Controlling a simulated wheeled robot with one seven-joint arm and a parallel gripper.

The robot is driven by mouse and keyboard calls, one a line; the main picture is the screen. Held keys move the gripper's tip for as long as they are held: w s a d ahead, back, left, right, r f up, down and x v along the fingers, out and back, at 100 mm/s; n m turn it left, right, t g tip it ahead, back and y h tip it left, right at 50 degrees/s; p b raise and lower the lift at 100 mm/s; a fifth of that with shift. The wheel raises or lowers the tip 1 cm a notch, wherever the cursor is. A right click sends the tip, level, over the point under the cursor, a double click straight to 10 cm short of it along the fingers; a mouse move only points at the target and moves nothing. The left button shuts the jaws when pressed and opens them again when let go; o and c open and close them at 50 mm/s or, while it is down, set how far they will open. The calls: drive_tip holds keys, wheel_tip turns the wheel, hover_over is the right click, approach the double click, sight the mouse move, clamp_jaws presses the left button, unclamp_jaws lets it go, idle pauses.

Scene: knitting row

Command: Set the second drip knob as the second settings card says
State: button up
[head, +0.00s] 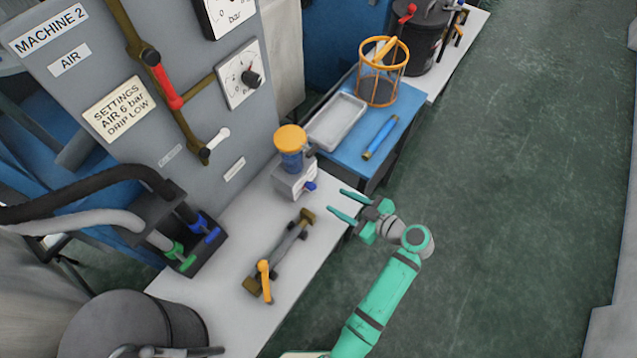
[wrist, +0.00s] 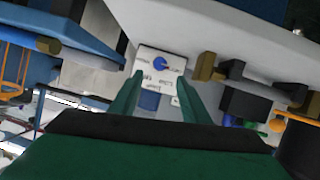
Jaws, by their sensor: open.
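The second settings card (head: 118,107) on the Machine 2 panel reads "AIR 6 bar, DRIP LOW". The drip knob (head: 310,186) is small and blue, on the front of a white block (head: 291,181) under an orange-capped blue oiler (head: 291,145). In the wrist view the knob (wrist: 160,62) sits on a white face with small labels that I cannot read clearly; its exact setting is unclear. My gripper (head: 337,201) is open and empty, a little to the right of the knob and apart from it. In the wrist view the knob shows beyond and between the fingertips (wrist: 159,79).
A valve bar with an orange lever (head: 265,277) lies on the white bench. A blue table (head: 352,148) behind holds a grey tray (head: 336,121), an orange wire basket (head: 382,80) and a blue tube (head: 380,137). The green floor at right is clear.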

sight(310, 186)
drive_tip(key=x, duration=1)
drive_tip(key=shift+a+f, duration=0.1)
drive_tip(key=c, duration=1)
